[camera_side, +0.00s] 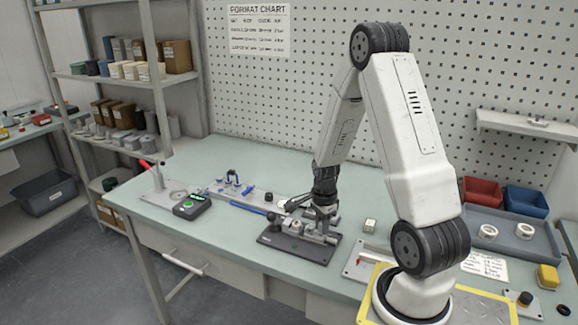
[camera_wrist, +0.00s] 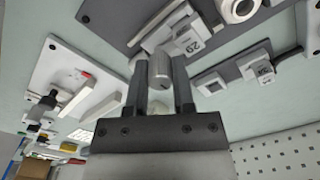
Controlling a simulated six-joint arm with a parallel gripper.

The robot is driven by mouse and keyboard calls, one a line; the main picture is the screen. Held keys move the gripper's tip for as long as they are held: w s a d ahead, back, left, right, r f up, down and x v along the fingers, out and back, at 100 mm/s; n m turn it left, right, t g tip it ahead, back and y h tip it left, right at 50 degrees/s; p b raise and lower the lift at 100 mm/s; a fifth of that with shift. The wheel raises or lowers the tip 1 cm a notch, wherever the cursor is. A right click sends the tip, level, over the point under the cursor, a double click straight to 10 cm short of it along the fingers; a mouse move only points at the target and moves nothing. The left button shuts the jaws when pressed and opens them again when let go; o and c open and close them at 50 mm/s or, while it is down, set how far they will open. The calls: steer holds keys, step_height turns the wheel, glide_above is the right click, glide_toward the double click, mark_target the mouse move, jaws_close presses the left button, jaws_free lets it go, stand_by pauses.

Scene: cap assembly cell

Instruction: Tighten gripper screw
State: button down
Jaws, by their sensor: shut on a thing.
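The cylinder looks like the screw's head. It sits at the near edge of a grey clamp block (camera_wrist: 182,38) marked "29" on a dark base plate (camera_wrist: 122,14); whether they touch is unclear. In the side view my gripper (camera_side: 321,208) points down at the metal fixture on the black base plate (camera_side: 290,247). There the fingertips and cylinder are too small to tell apart.
A green-lit device (camera_side: 188,208) and a blue-handled tool (camera_side: 248,208) lie left of the fixture. A small block (camera_side: 370,225) stands to its right. A grey tray (camera_side: 545,240) with white rings and red and blue bins (camera_side: 482,192) are farther right.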

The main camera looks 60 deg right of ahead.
steer(key=shift+c, duration=2.3)
jaws_free()
steer(key=shift+w+r, duration=0.1)
steer(key=shift+r, duration=3.9)
steer(key=shift+a, duration=0.15)
steer(key=w+a+r+n+t, duration=0.1)
steer(key=a+n, duration=1.1)
steer(key=w+a+r+n+t, duration=0.1)
steer(key=a+n, duration=1)
steer(key=n, duration=0.2)
steer(key=shift+w+a+t, duration=0.3)
steer(key=shift+a, duration=0.1)
